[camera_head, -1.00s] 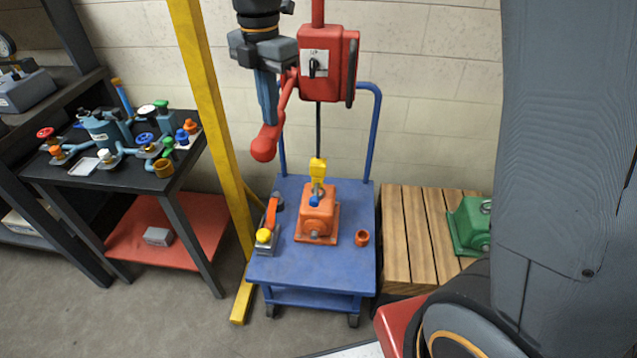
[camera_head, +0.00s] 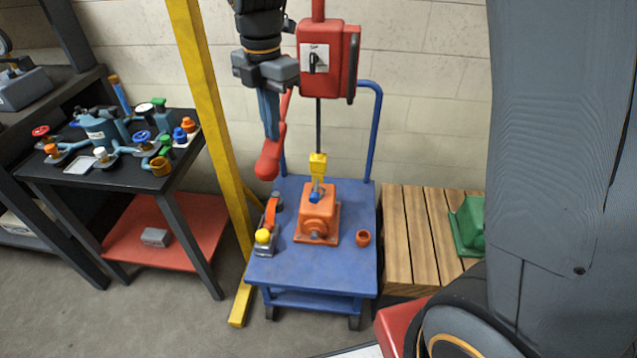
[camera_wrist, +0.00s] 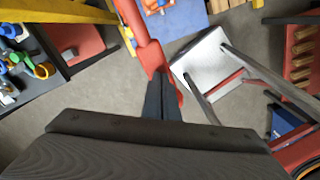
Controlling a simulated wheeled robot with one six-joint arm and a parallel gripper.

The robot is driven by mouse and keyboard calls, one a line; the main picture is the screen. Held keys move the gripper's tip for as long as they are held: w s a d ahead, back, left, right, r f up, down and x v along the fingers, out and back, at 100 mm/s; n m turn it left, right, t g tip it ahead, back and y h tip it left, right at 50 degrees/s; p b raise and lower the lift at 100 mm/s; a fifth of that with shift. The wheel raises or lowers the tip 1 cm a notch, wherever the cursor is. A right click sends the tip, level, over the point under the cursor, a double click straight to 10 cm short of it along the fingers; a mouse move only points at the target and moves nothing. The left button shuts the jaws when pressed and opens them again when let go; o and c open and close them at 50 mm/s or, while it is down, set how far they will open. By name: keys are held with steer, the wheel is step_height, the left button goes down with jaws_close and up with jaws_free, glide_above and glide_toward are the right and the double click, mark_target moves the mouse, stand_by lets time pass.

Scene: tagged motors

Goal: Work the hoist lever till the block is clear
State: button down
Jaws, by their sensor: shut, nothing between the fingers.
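The red hoist (camera_head: 325,62) hangs at the top centre, with a switch label on its face. Its red lever (camera_head: 269,160) hangs at its left, ending in a thick rounded grip. My gripper (camera_head: 271,136) is shut and empty, its fingertips at the lever; in the wrist view the fingers (camera_wrist: 162,98) overlap the lever (camera_wrist: 148,55). I cannot tell whether they touch it. A dark line runs from the hoist to a yellow hook block (camera_head: 318,165) above the orange motor block (camera_head: 317,212). The motor sits upright on the blue cart (camera_head: 345,265), with no visible gap beneath.
A yellow post (camera_head: 207,110) stands left of the cart. An orange-handled tool (camera_head: 268,225) and an orange cup (camera_head: 363,237) lie on the cart. A black table (camera_head: 120,180) with valves is left; a slatted wooden platform (camera_head: 410,240) with a green motor (camera_head: 469,225) is right.

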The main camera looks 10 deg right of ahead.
step_height(320, 180, up, 13)
steer(key=p, duration=1)
steer(key=shift+w+d+f, duration=0.15)
steer(key=shift+w, duration=0.15)
step_height(320, 180, up, 7)
steer(key=p, duration=0.1)
steer(key=shift+p, duration=0.35)
stand_by(0.5)
steer(key=s+d+f+m+b, duration=0.3)
steer(key=s+d+f+m, duration=0.2)
steer(key=f+m, duration=0.3)
steer(key=s+d+f+m+t+b, duration=0.1)
steer(key=s+d+f+m+b, duration=0.3)
steer(key=f+m, duration=0.5)
steer(key=s+d+f+m+b, duration=0.4)
steer(key=s+d+f+m, duration=0.2)
steer(key=f+m, duration=0.3)
steer(key=shift+f, duration=0.4)
